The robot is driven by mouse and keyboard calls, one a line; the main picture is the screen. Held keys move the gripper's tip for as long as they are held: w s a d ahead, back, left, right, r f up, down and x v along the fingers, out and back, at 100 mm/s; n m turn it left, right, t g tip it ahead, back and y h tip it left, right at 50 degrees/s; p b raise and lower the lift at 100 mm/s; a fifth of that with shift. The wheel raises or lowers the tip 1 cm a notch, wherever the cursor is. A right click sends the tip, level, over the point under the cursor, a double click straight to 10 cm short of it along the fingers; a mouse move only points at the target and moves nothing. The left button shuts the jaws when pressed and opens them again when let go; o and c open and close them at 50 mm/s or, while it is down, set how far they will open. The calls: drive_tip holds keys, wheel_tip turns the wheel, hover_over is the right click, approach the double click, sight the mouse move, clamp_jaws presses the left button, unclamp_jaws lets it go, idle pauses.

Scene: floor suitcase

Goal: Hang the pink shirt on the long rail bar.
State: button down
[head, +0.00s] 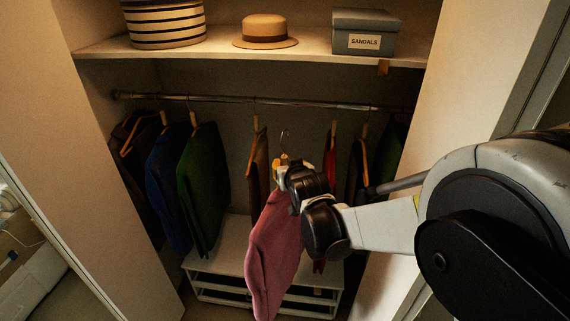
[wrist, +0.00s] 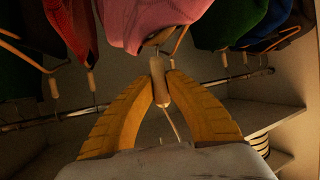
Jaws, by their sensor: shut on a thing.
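The pink shirt (head: 272,250) hangs from a hanger with a pale wooden neck (wrist: 159,82) and a thin metal hook (head: 285,137). My gripper (head: 282,164) is shut on this neck; its yellow fingers show on both sides of it in the wrist view (wrist: 160,88). The long rail bar (head: 225,98) runs across the closet under the shelf. In the head view the hook's top appears below the bar, with a gap between them. The shirt also shows in the wrist view (wrist: 150,20), which looks upside down. My wrist hides part of the shirt's right side.
Dark, blue (head: 168,195) and green (head: 203,180) garments hang at left, a brown one (head: 259,170) close behind my gripper, and red (head: 330,165) and dark ones at right. The shelf above holds a striped box (head: 164,25), hat (head: 264,30) and sandals box (head: 364,32). A white drawer unit (head: 225,262) stands below.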

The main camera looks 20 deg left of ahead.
drive_tip(key=shift+w+f+b, duration=0.1)
drive_tip(key=shift+b, duration=0.2)
drive_tip(key=w+a+f, duration=0.1)
drive_tip(key=w+a, duration=0.1)
drive_tip(key=w, duration=0.7)
drive_tip(key=w+a, duration=0.3)
drive_tip(key=w, duration=0.7)
drive_tip(key=w+a+f, duration=0.1)
drive_tip(key=w+a, duration=0.1)
drive_tip(key=w, duration=0.7)
drive_tip(key=shift+w+a+f+n, duration=0.3)
drive_tip(key=shift+w, duration=0.05)
idle(0.6)
drive_tip(key=shift+f, duration=0.35)
idle(0.4)
drive_tip(key=c, duration=1.6)
unclamp_jaws()
drive_tip(key=shift+o, duration=0.9)
